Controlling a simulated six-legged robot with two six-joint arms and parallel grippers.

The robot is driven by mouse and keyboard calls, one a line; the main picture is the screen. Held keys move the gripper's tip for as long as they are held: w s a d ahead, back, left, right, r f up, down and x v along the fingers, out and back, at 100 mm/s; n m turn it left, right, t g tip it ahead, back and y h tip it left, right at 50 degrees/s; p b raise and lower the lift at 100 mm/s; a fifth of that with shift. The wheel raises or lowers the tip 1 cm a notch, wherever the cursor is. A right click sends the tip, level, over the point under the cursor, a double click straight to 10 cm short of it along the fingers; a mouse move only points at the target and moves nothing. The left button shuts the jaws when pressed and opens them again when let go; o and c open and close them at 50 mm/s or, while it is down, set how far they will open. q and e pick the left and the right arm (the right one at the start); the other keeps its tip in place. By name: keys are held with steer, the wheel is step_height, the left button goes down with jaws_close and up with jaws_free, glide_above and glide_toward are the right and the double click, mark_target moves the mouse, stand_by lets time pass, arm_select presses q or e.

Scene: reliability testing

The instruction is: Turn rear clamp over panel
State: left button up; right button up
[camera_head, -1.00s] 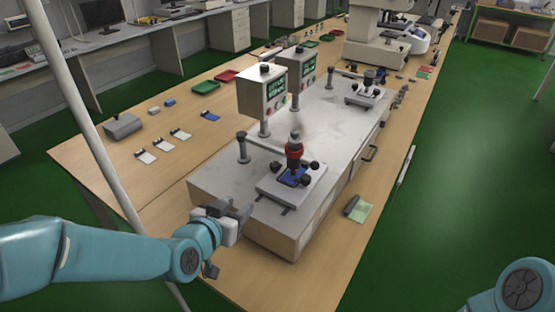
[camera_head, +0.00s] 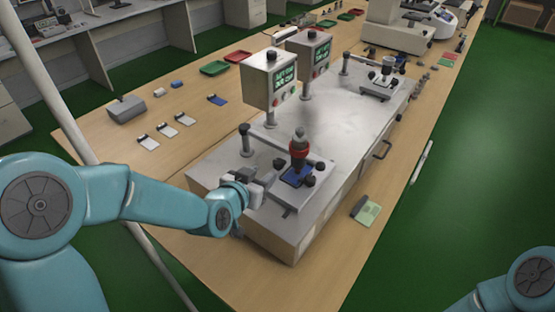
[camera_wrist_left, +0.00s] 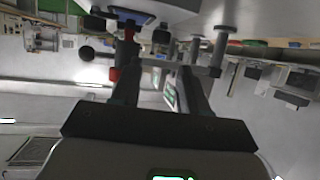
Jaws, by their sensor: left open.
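A test fixture (camera_head: 278,193) sits on the near end of the grey bench unit, with a blue panel (camera_head: 291,178) on it. A grey and red upright press head (camera_head: 299,143) stands over the panel and hides part of it. Black clamp knobs (camera_head: 308,181) sit around the panel; I cannot tell which is the rear clamp. My left gripper (camera_head: 262,180) is open and empty at the fixture's left side. In the left wrist view, tilted upside down, its two dark fingers (camera_wrist_left: 158,78) are apart, with the blue panel (camera_wrist_left: 137,15) beyond them. My right gripper is out of view.
Two control boxes (camera_head: 270,80) rise from the unit's left side. A second fixture (camera_head: 382,82) is farther back. Cards lie on the wooden table (camera_head: 165,185) at left. The unit's middle top is clear.

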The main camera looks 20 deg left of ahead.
mark_target(278, 162)
arm_select(q)
steer(key=p+x, duration=0.1)
steer(key=x, duration=0.8)
steer(key=shift+w+p, duration=0.25)
steer(key=shift+p, duration=0.1)
steer(key=shift+w, duration=0.1)
steer(key=shift+d+f, duration=0.1)
